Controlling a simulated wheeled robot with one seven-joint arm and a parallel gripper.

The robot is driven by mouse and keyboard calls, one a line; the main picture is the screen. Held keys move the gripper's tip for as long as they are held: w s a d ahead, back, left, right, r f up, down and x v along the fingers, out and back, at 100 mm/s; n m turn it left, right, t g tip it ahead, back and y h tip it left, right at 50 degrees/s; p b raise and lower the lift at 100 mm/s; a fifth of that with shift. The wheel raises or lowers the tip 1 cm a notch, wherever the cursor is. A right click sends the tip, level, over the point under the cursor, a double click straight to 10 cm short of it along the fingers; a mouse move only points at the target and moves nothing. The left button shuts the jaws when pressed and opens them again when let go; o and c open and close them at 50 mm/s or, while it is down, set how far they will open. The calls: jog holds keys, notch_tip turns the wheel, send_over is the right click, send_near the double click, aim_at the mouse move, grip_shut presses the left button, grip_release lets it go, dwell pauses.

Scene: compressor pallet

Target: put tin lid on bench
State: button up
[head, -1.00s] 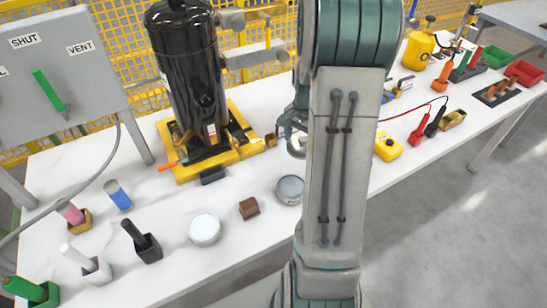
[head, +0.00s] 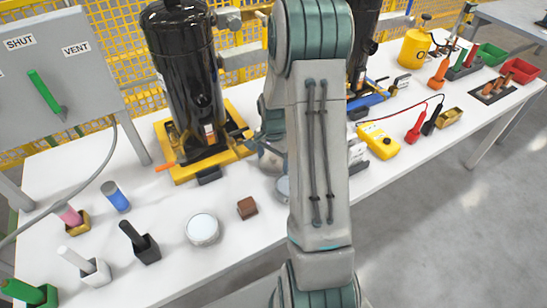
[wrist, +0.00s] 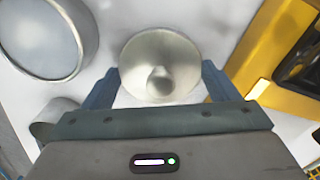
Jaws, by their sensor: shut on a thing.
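The tin lid (wrist: 158,62), a pale metal disc with a round knob, shows in the wrist view between the two fingers of my gripper (wrist: 160,82). The fingers are shut on its rim. An open round tin (wrist: 42,36) stands to the left of the lid, apart from it.
The yellow pallet (head: 183,172) with the black compressor (head: 188,75) is close by; its edge (wrist: 270,50) shows right of the lid in the wrist view. A white-topped tin (head: 203,229) and a brown block (head: 247,208) stand in front. Bare bench lies between them and the pallet.

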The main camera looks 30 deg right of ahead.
aim_at(273, 157)
jog(key=shift+f, duration=0.2)
jog(key=o, duration=0.9)
jog(key=shift+r, duration=0.1)
notch_tip(273, 157, up, 12)
jog(key=s+a+r+n+t, duration=0.1)
jog(key=s+a+r+n, duration=0.4)
jog(key=s, duration=0.4)
jog(key=s+a+r+n+t, duration=0.1)
jog(key=s+a+r+n, duration=0.4)
jog(key=s+a+n, duration=0.3)
jog(key=shift+s+a+t, duration=0.3)
jog(key=shift+s+a, duration=0.2)
jog(key=shift+s, duration=0.3)
